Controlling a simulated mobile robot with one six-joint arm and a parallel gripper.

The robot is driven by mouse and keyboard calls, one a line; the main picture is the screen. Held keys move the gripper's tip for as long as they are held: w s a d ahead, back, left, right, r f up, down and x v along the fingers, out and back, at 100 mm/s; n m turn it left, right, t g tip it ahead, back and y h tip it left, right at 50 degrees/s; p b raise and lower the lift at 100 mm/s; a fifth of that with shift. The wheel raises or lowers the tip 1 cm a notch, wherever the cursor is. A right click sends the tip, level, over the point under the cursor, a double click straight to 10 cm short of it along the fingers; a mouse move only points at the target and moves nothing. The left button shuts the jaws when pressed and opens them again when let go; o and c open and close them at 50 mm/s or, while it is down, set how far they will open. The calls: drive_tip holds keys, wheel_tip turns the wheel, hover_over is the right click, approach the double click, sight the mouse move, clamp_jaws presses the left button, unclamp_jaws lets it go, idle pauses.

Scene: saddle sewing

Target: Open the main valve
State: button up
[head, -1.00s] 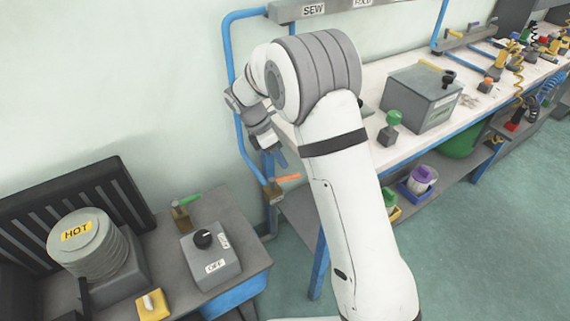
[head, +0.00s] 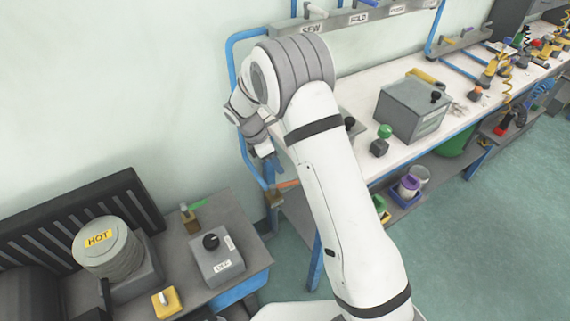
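Two small valves with brass-coloured bodies show in the head view. One has an orange handle (head: 288,184) and sits at the blue frame post, left of the long bench. The other has a green handle (head: 198,204) and stands on the low grey table. No label shows which is the main valve. My gripper (head: 268,158) hangs just above and left of the orange handle, seemingly apart from it. Its fingertips are small and partly hidden, so I cannot tell whether it is open or shut.
A grey box with a black knob (head: 211,241), a yellow block (head: 166,302) and a round heater marked HOT (head: 101,247) are on the low table. The blue frame (head: 242,150) stands close to my gripper. The long white bench (head: 365,112) lies to the right.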

sight(288, 182)
drive_tip(key=p+x, duration=0.1)
drive_tip(key=x, duration=0.7)
drive_tip(key=shift+a+p, duration=0.15)
drive_tip(key=shift+p, duration=0.15)
clamp_jaws()
idle(0.4)
